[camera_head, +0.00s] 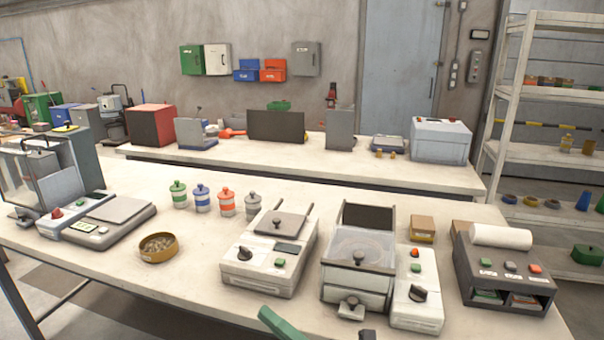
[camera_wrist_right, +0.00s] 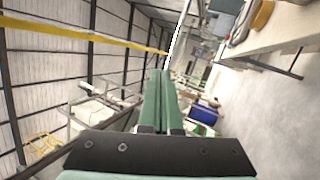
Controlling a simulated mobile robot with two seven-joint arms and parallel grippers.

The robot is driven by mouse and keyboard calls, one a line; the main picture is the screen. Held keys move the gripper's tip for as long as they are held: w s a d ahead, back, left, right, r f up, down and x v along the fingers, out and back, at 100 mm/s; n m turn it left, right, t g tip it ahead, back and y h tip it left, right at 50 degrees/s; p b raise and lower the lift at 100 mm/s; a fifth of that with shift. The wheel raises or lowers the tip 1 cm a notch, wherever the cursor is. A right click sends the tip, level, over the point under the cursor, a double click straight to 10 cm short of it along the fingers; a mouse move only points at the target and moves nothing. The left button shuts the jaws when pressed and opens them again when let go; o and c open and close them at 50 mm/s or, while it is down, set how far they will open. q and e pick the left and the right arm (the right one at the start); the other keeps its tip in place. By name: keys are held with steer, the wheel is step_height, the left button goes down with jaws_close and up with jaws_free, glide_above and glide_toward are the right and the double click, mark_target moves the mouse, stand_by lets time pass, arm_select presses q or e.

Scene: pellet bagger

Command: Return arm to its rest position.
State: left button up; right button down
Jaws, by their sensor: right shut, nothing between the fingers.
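My right gripper (camera_head: 268,314) shows as a green finger end at the bottom edge of the head view, in front of the front table's near edge. In the right wrist view its two green fingers (camera_wrist_right: 162,88) lie together, shut, with nothing between them. The rest of the right arm is mostly out of frame. My left gripper is not in view.
The front table (camera_head: 190,265) carries a scale (camera_head: 105,222), a bowl of pellets (camera_head: 158,247), several lidded jars (camera_head: 227,203), a lidded machine (camera_head: 270,252), a hopper machine (camera_head: 358,265) and a printer-like unit (camera_head: 503,265). A back table (camera_head: 300,165) and shelves (camera_head: 545,155) stand beyond.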

steer(key=s+d+f+m+t+h, duration=0.1)
steer(key=d+f+m+t+h, duration=0.1)
steer(key=d+f+m+h, duration=0.65)
steer(key=s+d+f+m+t+h, duration=0.15)
steer(key=d+f+m+h, duration=0.35)
steer(key=f+m, duration=0.6)
steer(key=s+d+f+m+g+h+p, duration=0.1)
steer(key=s+d+f+m+g+h, duration=0.3)
steer(key=s+f+m, duration=0.5)
steer(key=s+d+f+g, duration=0.2)
steer(key=s+d+f, duration=0.1)
steer(key=s, duration=0.2)
steer(key=shift+s+d+f, duration=0.2)
steer(key=shift+s+d, duration=0.05)
steer(key=shift+d, duration=0.1)
steer(key=c, duration=1.5)
jaws_free()
steer(key=shift+m, duration=0.25)
